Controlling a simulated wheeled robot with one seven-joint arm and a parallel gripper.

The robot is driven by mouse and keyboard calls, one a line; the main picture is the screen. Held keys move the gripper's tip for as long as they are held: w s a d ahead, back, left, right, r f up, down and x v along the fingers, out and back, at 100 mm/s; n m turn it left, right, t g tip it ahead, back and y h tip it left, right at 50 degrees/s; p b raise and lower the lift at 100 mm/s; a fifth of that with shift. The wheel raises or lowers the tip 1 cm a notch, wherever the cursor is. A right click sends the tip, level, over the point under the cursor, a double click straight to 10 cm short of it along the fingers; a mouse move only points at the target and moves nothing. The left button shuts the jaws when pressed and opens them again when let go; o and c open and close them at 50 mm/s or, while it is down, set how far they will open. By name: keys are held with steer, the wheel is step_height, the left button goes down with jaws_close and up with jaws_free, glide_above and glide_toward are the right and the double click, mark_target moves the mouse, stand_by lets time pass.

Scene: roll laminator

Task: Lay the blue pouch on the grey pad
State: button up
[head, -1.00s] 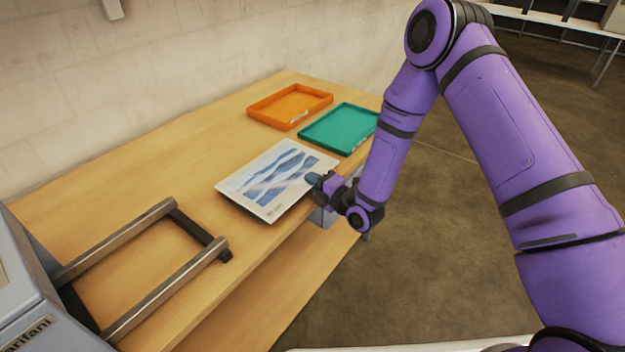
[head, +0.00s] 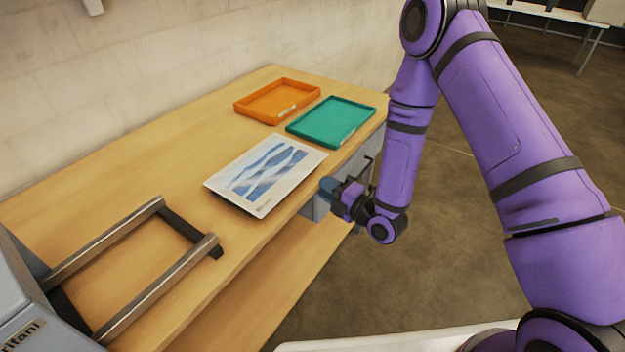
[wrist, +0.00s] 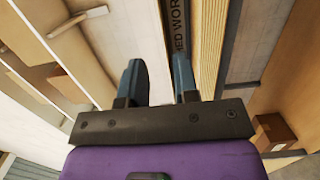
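A white-bordered sheet with a blue wave pattern (head: 265,175) lies flat near the bench's front edge in the head view. It may be the blue pouch; I cannot tell. I cannot make out a grey pad; a thin dark edge shows under the sheet's near side. My gripper (head: 328,188) is beyond the bench's front edge, just right of the sheet and apart from it. In the wrist view my gripper (wrist: 160,75) is open, its two blue-grey fingers apart with nothing between them.
An orange tray (head: 243,107) and a teal tray (head: 293,131) sit at the bench's far end. A grey unit (head: 357,157) with a dark handle is under the bench edge. Steel rails (head: 110,240) of the laminator are at left. A lettered dark strip (wrist: 178,30) shows beyond my fingers.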

steer(key=shift+v, duration=1.5)
steer(key=w+d+r+m+g+h, duration=0.1)
steer(key=w+d+r+m+h, duration=0.15)
steer(key=r, duration=0.35)
steer(key=w+d+r+m+h, duration=0.2)
steer(key=w+r, duration=0.1)
steer(key=r, duration=0.2)
steer(key=s+d+r+m+g+h, duration=0.1)
steer(key=s+d+r+m+h, duration=0.2)
steer(key=r, duration=0.4)
steer(key=d+r+m+h, duration=0.3)
steer(key=d+r+m, duration=0.2)
steer(key=d+r, duration=0.1)
steer(key=s+d+r+m+g+h, duration=0.2)
steer(key=s+d+r+m, duration=0.4)
steer(key=s+r, duration=0.4)
steer(key=s+r+m+g, duration=0.1)
steer(key=s+m, duration=0.3)
steer(key=s, duration=0.5)
steer(key=s+d+r+m+g, duration=0.1)
steer(key=s+m, duration=0.3)
steer(key=s, duration=0.5)
steer(key=shift+s+r+g, duration=0.3)
steer(key=shift+r+g, duration=0.3)
steer(key=shift+g, duration=0.2)
steer(key=shift+m, duration=0.25)
